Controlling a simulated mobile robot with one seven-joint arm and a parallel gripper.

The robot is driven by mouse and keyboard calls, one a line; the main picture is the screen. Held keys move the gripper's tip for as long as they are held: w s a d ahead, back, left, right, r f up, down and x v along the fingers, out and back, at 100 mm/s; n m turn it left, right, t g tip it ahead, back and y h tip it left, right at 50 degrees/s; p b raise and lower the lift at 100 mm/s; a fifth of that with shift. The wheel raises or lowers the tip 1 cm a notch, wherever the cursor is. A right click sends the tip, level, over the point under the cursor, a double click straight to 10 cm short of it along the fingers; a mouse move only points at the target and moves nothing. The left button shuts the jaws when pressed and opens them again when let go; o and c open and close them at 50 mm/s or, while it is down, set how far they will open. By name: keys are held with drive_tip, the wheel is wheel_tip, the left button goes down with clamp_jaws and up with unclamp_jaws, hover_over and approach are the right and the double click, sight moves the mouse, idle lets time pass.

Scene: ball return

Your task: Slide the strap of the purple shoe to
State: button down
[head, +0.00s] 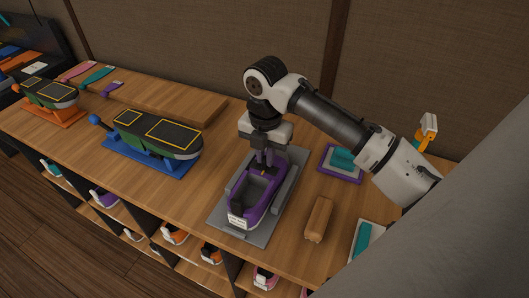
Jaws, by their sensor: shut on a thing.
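The purple shoe (242,208) sits on a grey tray (226,228) on the wooden counter, its white-labelled end toward the front. My gripper (265,164) points straight down over the far part of the shoe. Its fingers are closed together at the shoe's upper, on a small part that looks like the strap. The strap itself is mostly hidden by the fingers, and its position along the shoe cannot be made out.
A wooden block (319,217) lies right of the tray. A purple-edged pad (343,162) lies behind it. A dark device on a blue base (147,155) stands left, another on an orange base (52,113) farther left. Shoes fill cubbies below.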

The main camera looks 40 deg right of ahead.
drive_tip(key=c, duration=1.4)
unclamp_jaws()
drive_tip(key=shift+c, duration=0.2)
drive_tip(key=shift+r, duration=0.1)
wheel_tip(320, 180, up, 14)
drive_tip(key=b, duration=0.1)
drive_tip(key=shift+f, duration=0.2)
